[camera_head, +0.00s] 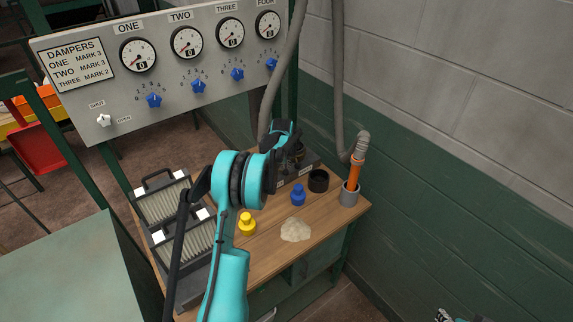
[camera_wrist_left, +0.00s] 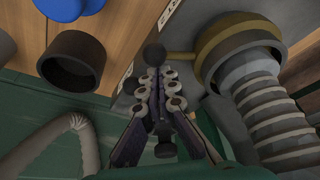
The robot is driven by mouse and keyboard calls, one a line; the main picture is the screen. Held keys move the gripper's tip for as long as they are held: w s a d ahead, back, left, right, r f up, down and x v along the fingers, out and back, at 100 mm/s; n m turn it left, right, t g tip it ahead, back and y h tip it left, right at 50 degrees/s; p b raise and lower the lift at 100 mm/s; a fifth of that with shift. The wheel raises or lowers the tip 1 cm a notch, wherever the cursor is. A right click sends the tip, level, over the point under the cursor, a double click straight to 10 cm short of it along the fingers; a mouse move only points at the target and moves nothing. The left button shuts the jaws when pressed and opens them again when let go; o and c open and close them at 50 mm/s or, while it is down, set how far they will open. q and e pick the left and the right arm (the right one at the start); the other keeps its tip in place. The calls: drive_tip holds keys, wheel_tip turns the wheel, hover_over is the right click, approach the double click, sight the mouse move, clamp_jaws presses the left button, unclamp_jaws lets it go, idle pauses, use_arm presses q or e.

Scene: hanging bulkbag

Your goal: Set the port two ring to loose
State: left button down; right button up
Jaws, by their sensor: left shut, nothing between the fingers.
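A ring (camera_wrist_left: 225,45) with a brass and black collar sits around the end of a grey ribbed hose in the left wrist view. A fragment of my right gripper (camera_head: 444,315) shows at the bottom edge.
On the bench (camera_head: 265,262) stand a blue knobbed piece (camera_head: 298,195), a yellow one (camera_head: 247,225), a black cup (camera_head: 318,181), a pale powder pile (camera_head: 296,230) and an orange-handled wand (camera_head: 355,172) in a grey holder. A gauge panel (camera_head: 215,85) and hanging hoses are behind.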

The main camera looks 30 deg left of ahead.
use_arm(q)
drive_tip(key=shift+s, duration=0.15)
drive_tip(key=s+a+m+h+b, duration=0.1)
drive_tip(key=s+a+m+h, duration=0.1)
drive_tip(key=s+m, duration=0.6)
drive_tip(key=shift+s+m+h, duration=0.2)
drive_tip(key=shift+m+h, duration=0.2)
use_arm(e)
drive_tip(key=shift+f, duration=0.55)
use_arm(q)
drive_tip(key=shift+a, duration=0.15)
wheel_tip(320, 180, up, 10)
drive_tip(key=p, duration=0.2)
drive_tip(key=shift+w+d, duration=0.15)
drive_tip(key=shift+d, duration=0.05)
use_arm(e)
drive_tip(key=r, duration=0.1)
drive_tip(key=w+r, duration=0.1)
drive_tip(key=shift+a+r, duration=0.3)
drive_tip(key=shift+a, duration=0.1)
